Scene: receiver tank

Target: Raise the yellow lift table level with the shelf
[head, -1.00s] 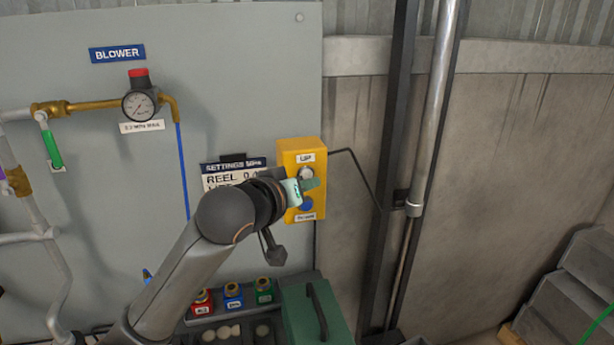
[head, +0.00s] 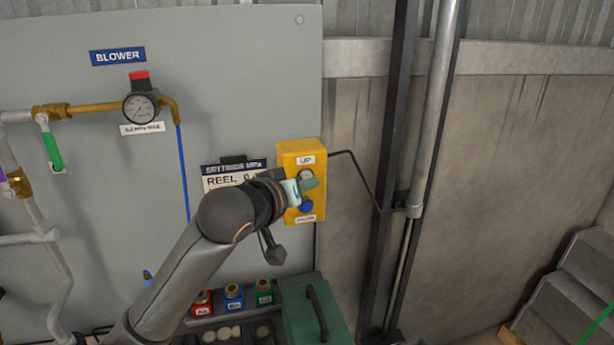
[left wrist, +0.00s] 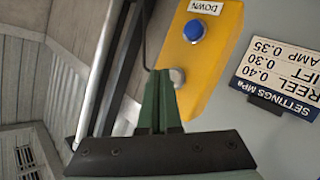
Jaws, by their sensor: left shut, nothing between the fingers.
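A yellow control box (head: 303,160) is on the grey panel, with an UP label at its top, a pale button (head: 307,174) under it and a blue button (head: 306,206) below. In the left wrist view the box (left wrist: 222,60) shows the blue button (left wrist: 194,31) by the DOWN label and the pale button (left wrist: 177,76) at the fingertips. My left gripper (head: 311,184) is shut and empty, its green fingers at the pale button; I cannot tell if they press it. It also shows in the left wrist view (left wrist: 159,78). The yellow lift table and the shelf are not in view.
A settings sign (head: 222,178) hangs left of the box. A gauge (head: 140,105) and pipes are farther left. A green case (head: 300,318) and small red, blue and green-labelled items stand below. A dark post (head: 388,180) and grey pipe (head: 432,120) rise at the right; grey steps (head: 570,300) stand lower right.

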